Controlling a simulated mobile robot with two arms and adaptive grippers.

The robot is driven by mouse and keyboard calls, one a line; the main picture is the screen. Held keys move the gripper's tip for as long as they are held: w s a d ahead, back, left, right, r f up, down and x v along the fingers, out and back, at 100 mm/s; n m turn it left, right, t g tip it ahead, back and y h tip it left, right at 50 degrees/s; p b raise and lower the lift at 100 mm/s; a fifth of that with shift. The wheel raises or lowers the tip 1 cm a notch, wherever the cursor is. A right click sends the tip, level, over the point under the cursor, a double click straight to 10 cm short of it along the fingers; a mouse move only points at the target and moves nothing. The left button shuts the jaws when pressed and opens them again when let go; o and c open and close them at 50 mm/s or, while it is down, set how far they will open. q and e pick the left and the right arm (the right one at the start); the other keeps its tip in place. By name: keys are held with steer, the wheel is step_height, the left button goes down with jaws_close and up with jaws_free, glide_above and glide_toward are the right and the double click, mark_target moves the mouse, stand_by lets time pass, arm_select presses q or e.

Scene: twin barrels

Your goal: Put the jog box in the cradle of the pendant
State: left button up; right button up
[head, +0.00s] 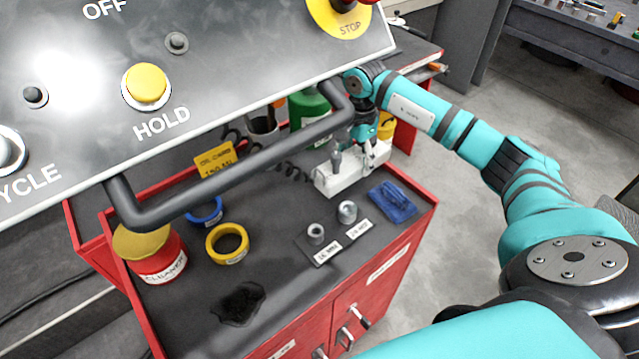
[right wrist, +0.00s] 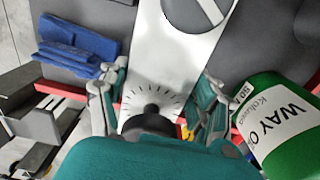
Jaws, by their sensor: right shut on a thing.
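The jog box (head: 338,180) is a white, long box with dark knobs, on or just above the dark top of the red tool cart (head: 285,275); I cannot tell if it touches. A coiled black cord (head: 292,172) runs at its left. My right gripper (head: 368,150) is shut on its right part from above. In the right wrist view the fingers lie on both sides of the white jog box (right wrist: 175,60), around a dial and black knob. The pendant (head: 215,75) is the large grey panel with buttons in the foreground. I cannot make out its cradle. My left gripper is not in view.
The pendant's grey handle bar (head: 235,172) crosses in front of the cart. A green bottle (head: 308,106) stands behind the jog box. A blue cloth (head: 392,203), metal sockets (head: 347,212), yellow tape (head: 227,243) and a red can (head: 158,262) are on the cart.

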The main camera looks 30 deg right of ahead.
mark_target(324, 188)
steer(key=a+p, duration=0.1)
steer(key=a, duration=0.5)
steer(key=s+a+p, duration=0.1)
steer(key=a, duration=0.2)
steer(key=shift+a+r+p, duration=0.1)
steer(key=shift+a+p, duration=0.05)
steer(key=shift+p, duration=0.2)
steer(key=shift+s+f+p, duration=0.1)
steer(key=shift+f+p, duration=0.55)
steer(key=shift+f, duration=1.15)
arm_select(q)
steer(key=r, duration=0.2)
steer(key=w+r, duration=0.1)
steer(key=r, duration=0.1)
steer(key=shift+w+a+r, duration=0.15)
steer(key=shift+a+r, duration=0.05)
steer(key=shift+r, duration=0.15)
arm_select(e)
steer(key=shift+f, duration=0.1)
steer(key=shift+f, duration=0.1)
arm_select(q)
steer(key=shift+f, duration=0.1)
arm_select(e)
steer(key=o, duration=1.4)
steer(key=shift+o, duration=0.2)
